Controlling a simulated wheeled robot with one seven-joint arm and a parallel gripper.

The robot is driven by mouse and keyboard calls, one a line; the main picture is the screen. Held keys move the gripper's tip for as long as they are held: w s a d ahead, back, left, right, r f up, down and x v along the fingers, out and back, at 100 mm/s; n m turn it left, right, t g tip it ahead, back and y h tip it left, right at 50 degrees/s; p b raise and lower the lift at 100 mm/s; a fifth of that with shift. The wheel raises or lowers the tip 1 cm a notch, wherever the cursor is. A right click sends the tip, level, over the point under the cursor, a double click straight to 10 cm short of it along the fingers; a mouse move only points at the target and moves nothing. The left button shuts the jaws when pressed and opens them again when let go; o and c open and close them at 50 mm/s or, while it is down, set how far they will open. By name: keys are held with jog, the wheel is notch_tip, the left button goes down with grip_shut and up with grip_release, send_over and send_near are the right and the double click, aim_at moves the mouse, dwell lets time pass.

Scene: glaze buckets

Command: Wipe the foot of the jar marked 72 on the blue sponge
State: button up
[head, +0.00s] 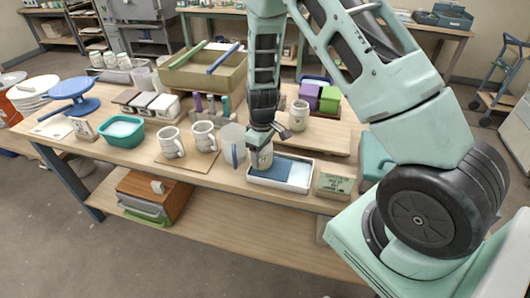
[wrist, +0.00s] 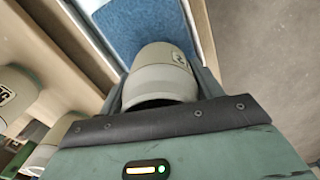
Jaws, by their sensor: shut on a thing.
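My gripper (head: 264,142) is shut on a small pale grey jar (head: 262,160) above the left part of a white tray. In the wrist view the jar (wrist: 160,75) sits between the fingers, with a label at its right side whose number is only partly visible. The blue sponge (head: 269,174) lies in the left part of the tray; in the wrist view the sponge (wrist: 138,25) shows beyond the jar. The jar looks roughly upright over the sponge. I cannot tell whether its foot touches the sponge.
A clear jug (head: 233,147) and two mugs (head: 187,142) stand left. Another jar (head: 299,115) stands behind on a board. A teal basin (head: 122,132) is farther left.

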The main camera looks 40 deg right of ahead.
jog(key=shift+s+d+b, duration=0.35)
jog(key=shift+s+d, duration=0.7)
jog(key=shift+s, duration=0.3)
jog(key=shift+s+d+b, duration=0.35)
jog(key=shift+s+d, duration=0.7)
jog(key=shift+s, duration=0.3)
jog(key=shift+w+a+p, duration=0.35)
jog(key=shift+w+a, duration=0.75)
jog(key=shift+w, duration=0.3)
jog(key=shift+w+a+p, duration=0.35)
jog(key=shift+w+a, duration=0.7)
jog(key=shift+w, duration=0.35)
jog(key=shift+r+p, duration=2.55)
jog(key=shift+r, duration=0.95)
